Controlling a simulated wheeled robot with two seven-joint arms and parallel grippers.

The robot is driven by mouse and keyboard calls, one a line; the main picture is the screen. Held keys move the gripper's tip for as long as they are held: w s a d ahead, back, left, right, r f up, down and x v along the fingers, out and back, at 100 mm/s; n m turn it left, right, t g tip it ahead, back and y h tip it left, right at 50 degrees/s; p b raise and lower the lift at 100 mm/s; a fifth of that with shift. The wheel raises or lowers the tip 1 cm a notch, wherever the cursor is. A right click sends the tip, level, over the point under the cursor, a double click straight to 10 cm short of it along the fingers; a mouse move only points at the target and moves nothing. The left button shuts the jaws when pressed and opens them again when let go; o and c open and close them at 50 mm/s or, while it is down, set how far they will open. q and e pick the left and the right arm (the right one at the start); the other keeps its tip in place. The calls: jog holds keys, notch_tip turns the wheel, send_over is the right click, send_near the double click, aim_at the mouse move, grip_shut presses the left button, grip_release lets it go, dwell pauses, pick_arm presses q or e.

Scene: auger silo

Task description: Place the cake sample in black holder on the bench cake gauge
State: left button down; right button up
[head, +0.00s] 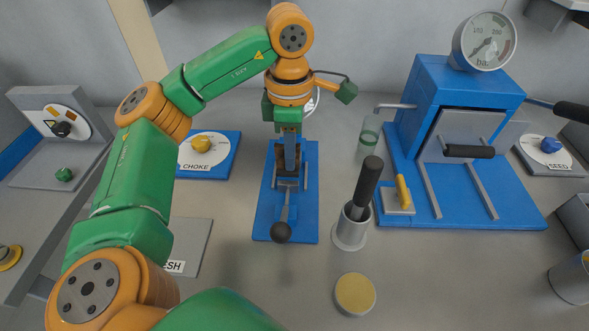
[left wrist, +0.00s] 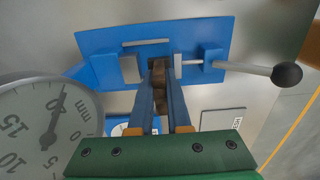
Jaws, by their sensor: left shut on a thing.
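The bench cake gauge is a blue plate (head: 265,215) with a ball-ended lever (head: 282,232), at the middle of the bench in the head view. In the left wrist view its blue base (left wrist: 105,42) spans the top, with a grey block and a rod on either side of the centre. My left gripper (head: 289,172) points down over it. Its fingers (left wrist: 160,85) are shut on a brown piece (left wrist: 160,74), apparently the cake sample, between the gauge's block and rod. Whether it rests on the base is hidden, and I cannot make out a black holder. My right gripper is not in view.
A mm dial (left wrist: 45,125) stands close by in the left wrist view. A metal cup (head: 350,233) with a black-handled tool stands right of the gauge. A yellow-topped round pot (head: 355,294) is in front. A blue press (head: 455,90) stands at the right, the CHOKE panel (head: 222,155) at left.

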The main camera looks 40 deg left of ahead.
pick_arm(q)
jog(key=f, duration=0.3)
jog(key=shift+w+a+f+p, duration=0.1)
jog(key=shift+w+f+p, duration=0.1)
jog(key=shift+f+p, duration=0.2)
jog(key=shift+w+f, duration=0.1)
jog(key=shift+f, duration=0.2)
jog(key=c, duration=1.2)
grip_release()
jog(key=shift+o, duration=0.2)
jog(key=shift+r, duration=0.25)
notch_tip(320, 180, up, 4)
jog(key=shift+r, duration=0.1)
notch_tip(320, 180, up, 8)
jog(key=p, duration=0.3)
